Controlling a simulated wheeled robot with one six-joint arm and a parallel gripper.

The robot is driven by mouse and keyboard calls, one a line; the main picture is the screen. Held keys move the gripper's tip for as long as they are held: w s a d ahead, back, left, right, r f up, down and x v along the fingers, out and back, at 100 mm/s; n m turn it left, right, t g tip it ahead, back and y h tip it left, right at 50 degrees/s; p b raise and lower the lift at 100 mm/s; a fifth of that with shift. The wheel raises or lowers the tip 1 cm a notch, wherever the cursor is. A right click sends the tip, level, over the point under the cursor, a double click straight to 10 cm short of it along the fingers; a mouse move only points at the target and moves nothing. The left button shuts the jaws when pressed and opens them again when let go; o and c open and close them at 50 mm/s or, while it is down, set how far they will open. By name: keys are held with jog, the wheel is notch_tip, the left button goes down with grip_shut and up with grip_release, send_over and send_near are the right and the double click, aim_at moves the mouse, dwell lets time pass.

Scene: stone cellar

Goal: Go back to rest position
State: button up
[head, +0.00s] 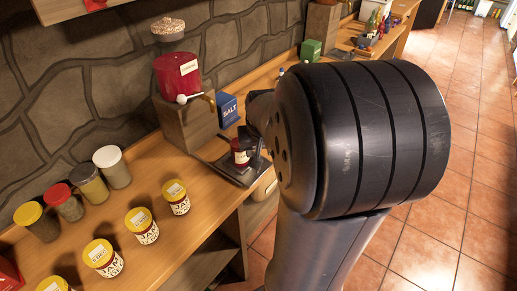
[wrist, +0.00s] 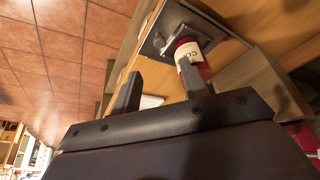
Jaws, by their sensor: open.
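My gripper (wrist: 160,70) is open in the wrist view, with nothing between its two fingers. A dark red jar with a pale label (wrist: 190,52) stands beyond the tip of the right finger; I cannot tell whether they touch. The jar sits on a grey metal plate (wrist: 158,40) with a small round knob. In the head view the same jar (head: 240,153) and plate (head: 225,168) are at the counter's front edge. My large dark arm link fills the middle there and hides most of the gripper.
The wooden counter (head: 150,185) holds several yellow-lidded jars (head: 141,224) and a row of spice jars (head: 88,183). A blue salt box (head: 227,110) and a red canister (head: 177,76) on a wooden block (head: 187,124) stand behind the plate. Tiled floor (head: 470,150) is clear at right.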

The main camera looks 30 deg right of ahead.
jog(key=shift+f, duration=0.1)
jog(key=x, duration=1)
jog(key=shift+f+b, duration=0.2)
jog(key=shift+b, duration=0.1)
jog(key=shift+w+f, duration=0.15)
jog(key=shift+w+a, duration=0.15)
jog(key=shift+w, duration=0.25)
jog(key=shift+s, duration=0.2)
